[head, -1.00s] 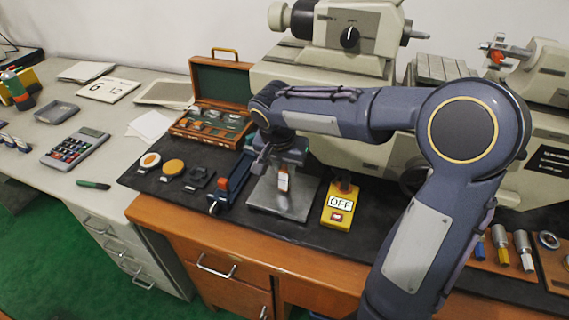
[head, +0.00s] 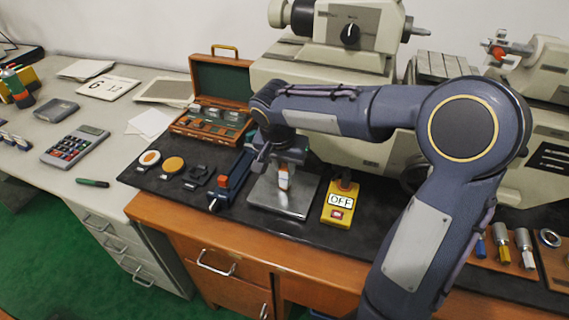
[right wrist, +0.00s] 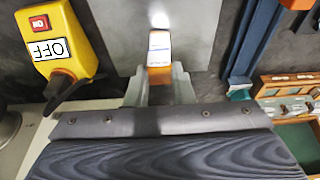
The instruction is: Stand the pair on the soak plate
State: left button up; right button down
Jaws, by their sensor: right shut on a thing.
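The pair (head: 283,180) is a small upright block-shaped piece, white with orange at its ends. My right gripper (head: 284,170) is shut on it above the middle of the soak plate (head: 303,198), a flat square of grey metal. In the right wrist view the pair (right wrist: 159,50) sits between the two fingertips (right wrist: 159,75), with the plate (right wrist: 112,35) around it and a bright glare beyond it. Whether its lower end touches the plate, I cannot tell. The seam between its two parts is not clear. My left gripper is out of view.
A yellow box marked OFF (head: 338,205) stands just right of the plate. A blue stand (head: 232,180) is close on its left. Behind are an open wooden case (head: 212,122) and a large machine (head: 325,70). Dark mat shows along the plate's front edge.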

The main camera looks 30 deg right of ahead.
jog(key=shift+f, duration=0.15)
jog(key=c, duration=1.2)
grip_release()
jog(key=shift+o, duration=0.2)
notch_tip(320, 180, up, 9)
jog(key=p, duration=0.6)
jog(key=shift+f, duration=0.2)
